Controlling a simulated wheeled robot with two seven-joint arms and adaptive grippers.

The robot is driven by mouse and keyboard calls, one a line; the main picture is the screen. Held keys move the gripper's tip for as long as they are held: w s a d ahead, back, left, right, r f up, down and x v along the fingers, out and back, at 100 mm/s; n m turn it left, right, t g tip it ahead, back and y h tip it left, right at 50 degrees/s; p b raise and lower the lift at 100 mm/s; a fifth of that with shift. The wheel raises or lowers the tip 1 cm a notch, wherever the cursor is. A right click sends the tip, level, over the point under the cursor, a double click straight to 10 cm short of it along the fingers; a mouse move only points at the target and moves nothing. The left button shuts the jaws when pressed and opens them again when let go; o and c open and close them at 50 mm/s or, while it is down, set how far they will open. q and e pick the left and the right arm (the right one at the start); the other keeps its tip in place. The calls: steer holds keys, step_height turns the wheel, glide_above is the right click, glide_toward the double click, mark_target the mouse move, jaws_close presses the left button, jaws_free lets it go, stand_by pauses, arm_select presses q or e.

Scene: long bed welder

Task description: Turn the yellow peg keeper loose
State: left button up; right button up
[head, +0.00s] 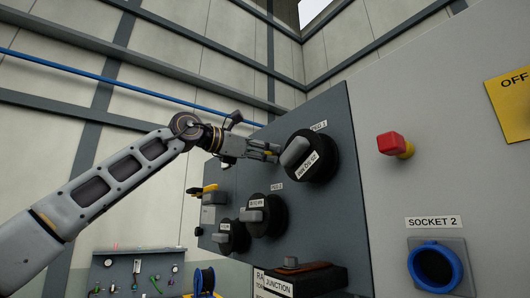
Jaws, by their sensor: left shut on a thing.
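My left gripper (268,150) reaches in from the left, in front of the dark panel (342,240), just left of the top black round knob (325,152). It is shut on a small yellow piece (268,154), which I take to be the yellow peg keeper; the fingers hide most of it. The top knob has a grey bar handle and a white label. Another yellow and black piece (207,188) shows at the panel's left edge. My right gripper is not in view.
Two more black knobs, a middle one (268,216) and a lower one (235,237), sit below on the panel. A red button (391,143) and a blue-ringed socket (435,268) are on the grey cabinet at right. A blue cable reel (204,280) stands low behind.

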arm_select(q)
steer(key=shift+c, duration=0.7)
steer(key=shift+n, duration=1.7)
steer(key=n, duration=0.3)
steer(key=shift+n, duration=0.4)
steer(key=n+b, duration=0.1)
steer(key=n, duration=0.5)
steer(key=shift+r+n, duration=0.1)
steer(key=shift+n, duration=0.3)
steer(key=o, duration=1)
steer(key=shift+o, duration=0.2)
